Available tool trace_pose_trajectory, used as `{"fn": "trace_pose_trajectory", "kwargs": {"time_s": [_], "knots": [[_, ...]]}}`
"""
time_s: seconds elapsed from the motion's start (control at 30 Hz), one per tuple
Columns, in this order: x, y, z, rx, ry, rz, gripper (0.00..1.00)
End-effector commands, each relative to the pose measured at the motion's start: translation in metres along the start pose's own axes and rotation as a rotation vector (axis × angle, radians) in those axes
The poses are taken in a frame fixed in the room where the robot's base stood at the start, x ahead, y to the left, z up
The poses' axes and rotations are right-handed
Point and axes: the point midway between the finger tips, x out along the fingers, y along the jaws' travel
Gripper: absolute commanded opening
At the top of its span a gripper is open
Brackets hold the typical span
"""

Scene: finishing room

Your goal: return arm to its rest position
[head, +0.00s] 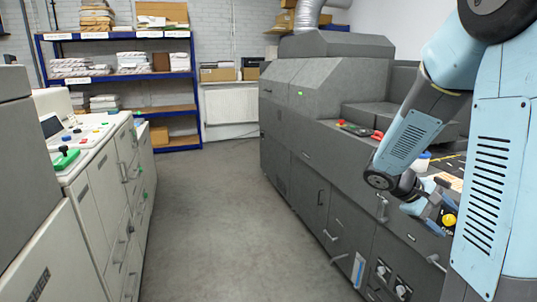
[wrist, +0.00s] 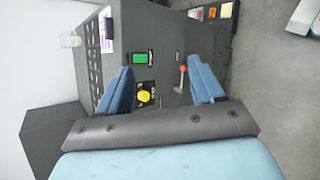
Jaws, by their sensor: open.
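My arm comes in from the upper right of the head view, light blue with dark joints, and bends down to the left. My gripper (head: 434,208) hangs at its lower end, by the near part of the dark grey machine. In the wrist view my gripper (wrist: 163,82) has its two blue fingers spread wide apart, with nothing held between them. Beyond the fingers are a yellow knob (wrist: 144,96) and a red-tipped lever (wrist: 183,70). I cannot tell whether the gripper touches the machine.
The long dark grey machine (head: 290,130) runs along the right, with protruding door handles. A light cabinet (head: 97,215) with controls stands on the left. Blue shelves (head: 130,73) with paper stacks are at the back. The grey floor (head: 215,215) between is clear.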

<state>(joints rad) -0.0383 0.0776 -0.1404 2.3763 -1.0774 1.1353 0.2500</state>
Motion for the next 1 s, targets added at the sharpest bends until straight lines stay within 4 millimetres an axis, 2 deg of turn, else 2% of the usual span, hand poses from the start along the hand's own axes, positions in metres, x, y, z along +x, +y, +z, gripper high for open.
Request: {"fn": "trace_pose_trajectory", "kwargs": {"time_s": [0.3,1.0], "knots": [[-0.05,-0.025,0.044,0.182,0.161,-0.235,0.67],[-0.177,-0.081,0.119,0.495,0.647,-0.689,0.67]]}}
